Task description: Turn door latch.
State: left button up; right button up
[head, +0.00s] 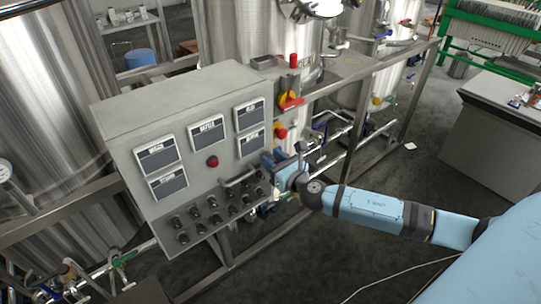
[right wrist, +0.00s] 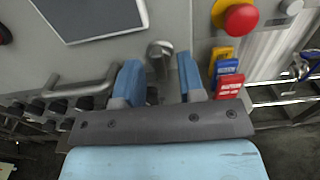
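The door latch (right wrist: 160,50) is a small metal knob with a short lever on the grey front of the control cabinet (head: 160,108). In the right wrist view it stands between and just beyond my two blue fingertips, with the lever hanging down. My right gripper (right wrist: 158,76) is open around the lever's line, with a gap visible on both sides. In the head view my right gripper (head: 270,164) is at the cabinet's right front edge, and I cannot make out the latch there. My left gripper is not in view.
A red emergency button (head: 280,133) and a red-and-yellow rotary switch (head: 290,99) are on the cabinet's right side. Coloured tags (right wrist: 228,78) hang right of my fingers. A bar handle (head: 240,178) and several black knobs are lower left. Steel tanks (head: 45,110) stand behind.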

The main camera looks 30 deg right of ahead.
jog(key=shift+w+a, duration=0.1)
jog(key=shift+w, duration=0.65)
grip_shut()
